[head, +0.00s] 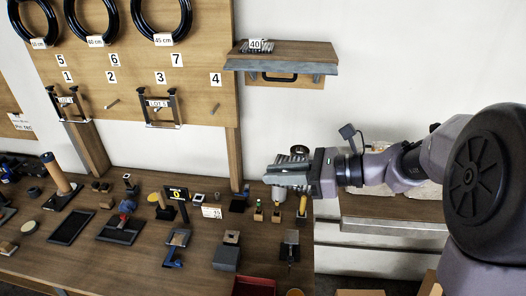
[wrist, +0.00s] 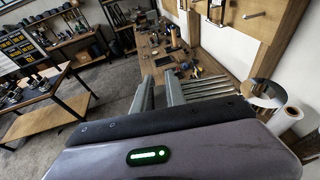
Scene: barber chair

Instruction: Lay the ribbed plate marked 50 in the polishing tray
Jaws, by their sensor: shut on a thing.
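My gripper (head: 275,180) is above the right end of the workbench in the head view, and its two fingers (wrist: 160,92) point forward in the wrist view. It is shut on a grey ribbed plate (wrist: 207,88), whose long ribs show to the right of the fingers; the grip itself is partly hidden. No number is legible on this plate. Another ribbed piece (head: 246,47), with a label 40, lies on the wall shelf. A flat dark tray (head: 71,228) lies on the left half of the bench. A red tray (head: 254,287) is at the front edge. No label shows which is the polishing tray.
The workbench (head: 140,268) holds several small tools and blocks, with a small sign (head: 176,194) standing mid-bench. A pegboard (head: 205,100) with rings and frames rises behind. The wall shelf (head: 282,66) juts out above my gripper. A shiny cylinder (wrist: 264,92) stands right of the fingers.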

